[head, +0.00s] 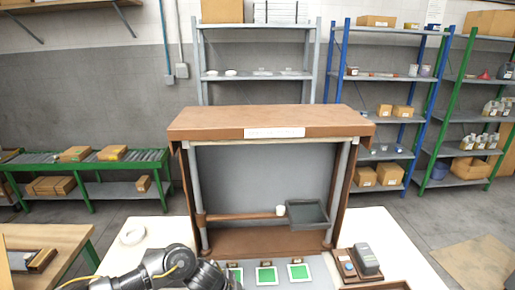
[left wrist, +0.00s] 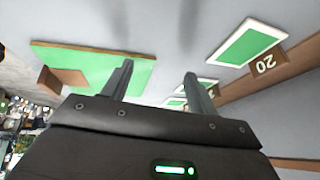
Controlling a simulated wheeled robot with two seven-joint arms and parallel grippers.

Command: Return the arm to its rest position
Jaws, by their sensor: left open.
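My left arm (head: 165,264) enters the head view at the bottom edge, left of centre, low over the front of the white table. Its gripper end is hard to make out there against the row of green cards. In the left wrist view my left gripper (left wrist: 158,84) shows two grey fingers spread apart with nothing between them. Beyond the fingers are a large green panel (left wrist: 105,66) with a brown block and a white-framed green card (left wrist: 250,45) beside a tag reading 20. My right gripper is in neither view.
A brown-topped booth (head: 270,120) stands on the white table (head: 385,225), with a grey tray (head: 307,213) on its bar. White-framed green cards (head: 267,275) lie in front. Shelves stand behind.

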